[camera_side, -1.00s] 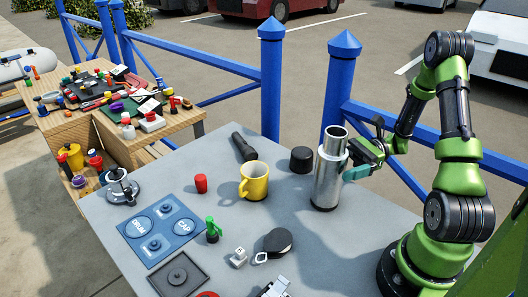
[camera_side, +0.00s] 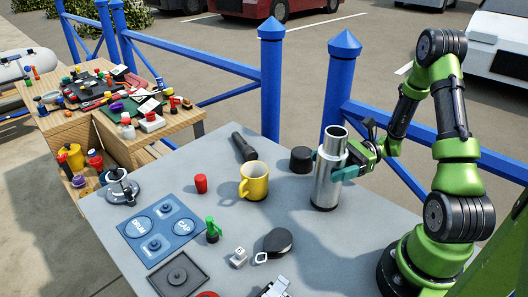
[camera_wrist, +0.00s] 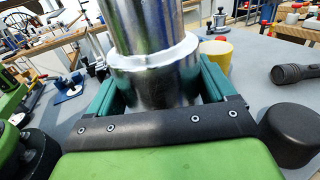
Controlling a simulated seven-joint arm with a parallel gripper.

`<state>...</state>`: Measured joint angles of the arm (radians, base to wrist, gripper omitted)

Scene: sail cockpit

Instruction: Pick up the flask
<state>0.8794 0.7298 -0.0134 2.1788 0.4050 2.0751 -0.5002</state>
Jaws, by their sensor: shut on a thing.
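The flask (camera_side: 328,180) is a tall silver metal cylinder with a narrower open neck. It stands upright on the grey table in the side view. My gripper (camera_side: 335,166) is at its upper body, with a teal finger on either side. In the wrist view the flask (camera_wrist: 155,75) fills the middle, and the two teal fingers of my gripper (camera_wrist: 158,92) close around its body just below the shoulder. The flask's base is out of the wrist view. In the side view its bottom appears to rest on the table.
A black cap-like cylinder (camera_side: 301,159) stands just behind the flask. A yellow mug (camera_side: 254,182) and a black flashlight (camera_side: 243,146) are to the left. A black rounded object (camera_side: 278,241) lies in front.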

